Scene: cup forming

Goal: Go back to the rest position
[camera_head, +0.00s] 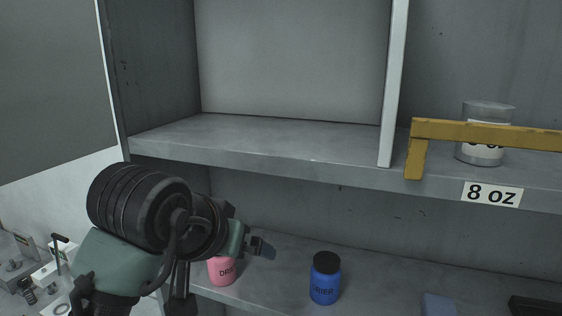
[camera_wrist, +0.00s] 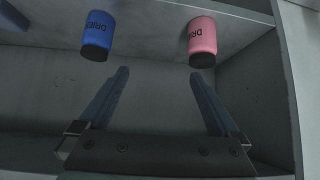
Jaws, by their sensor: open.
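My gripper (camera_wrist: 163,85) is open and empty in the wrist view, with its two blue-grey fingers spread apart. In the head view my gripper (camera_head: 262,247) shows at the end of my arm, in front of the lower shelf. A pink bottle (camera_head: 222,271) labelled "DRI..." stands on the lower shelf, partly hidden behind my gripper. A blue bottle (camera_head: 325,280) with a black cap stands to its right. The wrist view shows the blue bottle (camera_wrist: 97,35) and the pink bottle (camera_wrist: 202,40) beyond the fingertips, apart from them.
The upper shelf (camera_head: 270,140) is empty left of the divider (camera_head: 394,85). A blue block (camera_head: 438,304) lies on the lower shelf. Small equipment (camera_head: 50,270) stands at lower left.

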